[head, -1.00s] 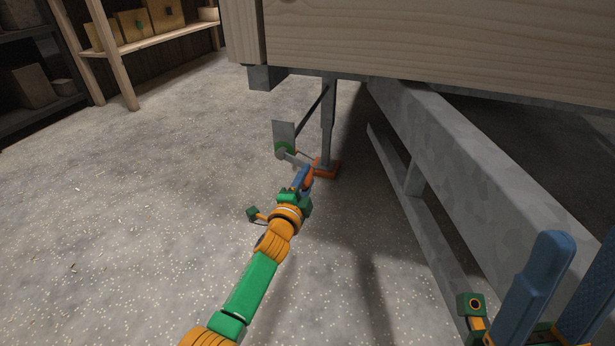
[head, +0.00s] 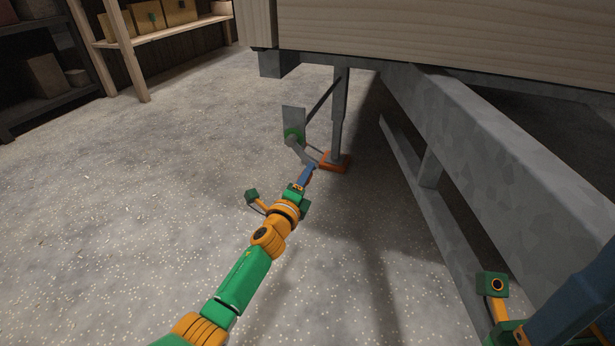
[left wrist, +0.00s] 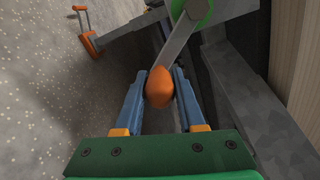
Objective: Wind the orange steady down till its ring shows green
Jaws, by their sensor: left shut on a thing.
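The steady (head: 339,110) is a grey leg under the wooden trailer body, with an orange foot (head: 335,162) at floor level; I cannot tell whether it presses on the floor. Beside it a grey crank (head: 300,152) hangs down to the right from a hub with a green ring (head: 293,134), which also shows in the left wrist view (left wrist: 205,12). My left gripper (head: 308,174) is shut on the crank's orange knob (left wrist: 160,88), held between both blue fingers. My right gripper (head: 580,312) is cut off at the lower right, its jaw gap hidden.
A long grey chassis beam (head: 490,150) runs along the right, with a lower rail (head: 410,165) beneath it. Wooden shelves with boxes (head: 165,38) stand at the back left. The speckled floor at left is clear.

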